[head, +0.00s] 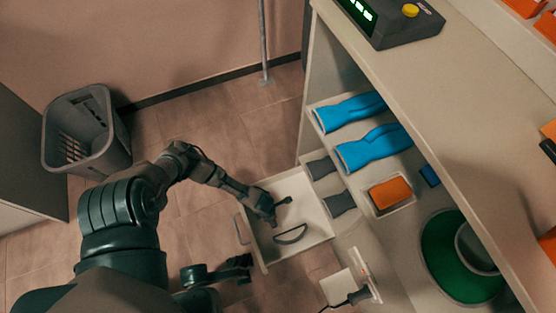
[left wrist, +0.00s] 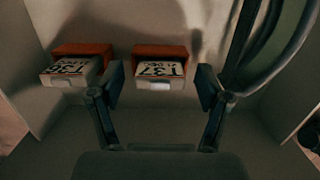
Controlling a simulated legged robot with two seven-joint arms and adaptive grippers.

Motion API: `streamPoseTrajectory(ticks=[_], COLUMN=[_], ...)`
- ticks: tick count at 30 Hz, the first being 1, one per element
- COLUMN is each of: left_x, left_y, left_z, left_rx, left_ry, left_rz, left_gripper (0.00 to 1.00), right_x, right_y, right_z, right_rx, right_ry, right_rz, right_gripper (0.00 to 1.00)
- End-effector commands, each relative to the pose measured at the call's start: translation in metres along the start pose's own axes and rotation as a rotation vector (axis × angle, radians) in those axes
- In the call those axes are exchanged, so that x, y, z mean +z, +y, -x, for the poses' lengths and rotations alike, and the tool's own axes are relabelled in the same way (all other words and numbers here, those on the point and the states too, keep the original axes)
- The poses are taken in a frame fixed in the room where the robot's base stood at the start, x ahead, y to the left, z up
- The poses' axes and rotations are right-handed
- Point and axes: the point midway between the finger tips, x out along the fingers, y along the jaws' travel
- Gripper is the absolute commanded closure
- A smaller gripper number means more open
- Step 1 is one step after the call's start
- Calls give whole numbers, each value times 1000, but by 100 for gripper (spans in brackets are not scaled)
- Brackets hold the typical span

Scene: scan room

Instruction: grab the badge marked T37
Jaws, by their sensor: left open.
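The badge marked T37 (left wrist: 160,70) shows in the left wrist view, with an orange back part and a white face with black print. It lies on the pale floor of the open drawer (head: 312,218). A similar badge (left wrist: 72,71), apparently marked T36, lies left of it. My left gripper (head: 275,210) reaches down into the drawer. In the left wrist view its open fingers (left wrist: 160,88) stand either side of the T37 badge's near end, with gaps visible. In the head view the gripper hides the badges. My right gripper (head: 241,267) appears low, outside the drawer; its jaws are unclear.
A dark curved object (head: 291,235) lies in the drawer, also at upper right in the wrist view (left wrist: 270,50). Shelves right of the drawer hold blue items (head: 350,112) and an orange block (head: 391,193). A grey basket (head: 85,130) stands on the floor at left.

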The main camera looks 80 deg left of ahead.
Motion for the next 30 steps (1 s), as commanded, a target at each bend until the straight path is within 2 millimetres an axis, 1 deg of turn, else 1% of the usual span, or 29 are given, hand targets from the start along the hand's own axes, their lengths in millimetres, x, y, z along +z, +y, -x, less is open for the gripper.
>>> streamPoseTrajectory(ticks=[6,7,8,9,11,12,13,14,24,28,29,30], left_x=[3,3,3,3,3,3,3,3,3,6,7,9], left_y=[0,0,0,0,0,0,0,0,0,0,0,0], left_z=[1,1,1,1,1,1,1,1,3,14,18,24], left_rx=[0,0,0,0,0,0,0,0,0,-1,-1,-1], left_ry=[-6,-6,-5,-5,-5,-5,-5,-5,-5,-9,-11,-13], left_rz=[0,0,0,0,0,0,0,0,0,-1,-1,-1], left_gripper=[23,25,33,43,58,68,75,79,80,80,80,80], right_x=[-2,-2,-2,-1,2,3,3,3,1,-5,-5,-2], right_y=[0,0,0,0,0,0,1,1,0,0,0,1], right_z=[-2,-2,-2,-2,-2,-1,-1,-1,-4,-11,-10,-4], right_rx=[-2,-2,-2,-1,-1,-1,-1,-1,-1,-3,-1,6], right_ry=[7,7,7,7,3,2,2,2,7,19,11,-21], right_rz=[0,0,0,0,0,0,0,0,0,-1,-1,-1], right_gripper=[100,100,100,100,100,100,100,100,100,100,100,100])
